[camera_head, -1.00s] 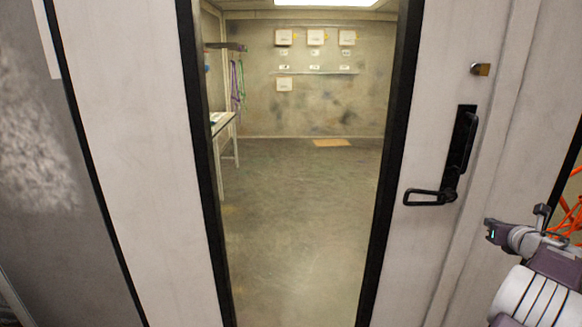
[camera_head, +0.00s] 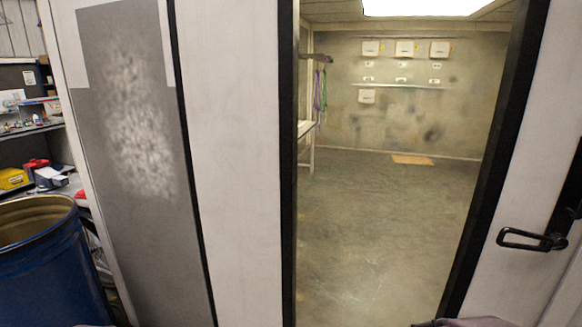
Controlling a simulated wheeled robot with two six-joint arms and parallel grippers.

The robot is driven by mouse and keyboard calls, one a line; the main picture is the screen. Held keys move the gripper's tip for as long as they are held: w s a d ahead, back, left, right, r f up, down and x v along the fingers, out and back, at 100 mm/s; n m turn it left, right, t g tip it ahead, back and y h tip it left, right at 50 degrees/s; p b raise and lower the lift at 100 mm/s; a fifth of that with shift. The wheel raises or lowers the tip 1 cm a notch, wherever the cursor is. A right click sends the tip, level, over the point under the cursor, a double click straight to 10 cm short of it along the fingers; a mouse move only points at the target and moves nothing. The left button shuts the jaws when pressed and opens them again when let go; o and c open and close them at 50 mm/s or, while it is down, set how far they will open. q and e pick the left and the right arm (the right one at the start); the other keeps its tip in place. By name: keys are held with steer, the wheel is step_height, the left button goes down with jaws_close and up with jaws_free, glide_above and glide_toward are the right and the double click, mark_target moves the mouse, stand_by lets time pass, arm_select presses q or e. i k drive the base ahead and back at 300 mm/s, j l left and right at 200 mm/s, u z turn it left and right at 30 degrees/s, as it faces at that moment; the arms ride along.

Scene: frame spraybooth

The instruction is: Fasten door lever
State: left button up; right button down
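The door lever (camera_head: 531,239) is a black loop-shaped handle at the right edge, sticking out to the left from its black plate (camera_head: 570,215). The plate is cut off by the frame edge. The lever lies about level on the white door (camera_head: 515,270). The door has a tall window with a black frame. Neither gripper's fingers show. Only small purple-grey pieces of my own body show along the bottom edge, below the lever and at the lower left. Nothing is seen touching the lever.
A blue drum (camera_head: 50,265) stands at the lower left. Behind it is a cluttered workbench with a yellow box (camera_head: 13,179). A grey panel (camera_head: 135,150) with a whitish patch is left of the window. Through the window is a room with open floor (camera_head: 385,220).

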mark_target(555, 241)
steer(key=l+z, duration=0.1)
steer(key=z, duration=0.7)
steer(key=l+z, duration=0.15)
steer(key=z, duration=0.65)
steer(key=i, duration=0.05)
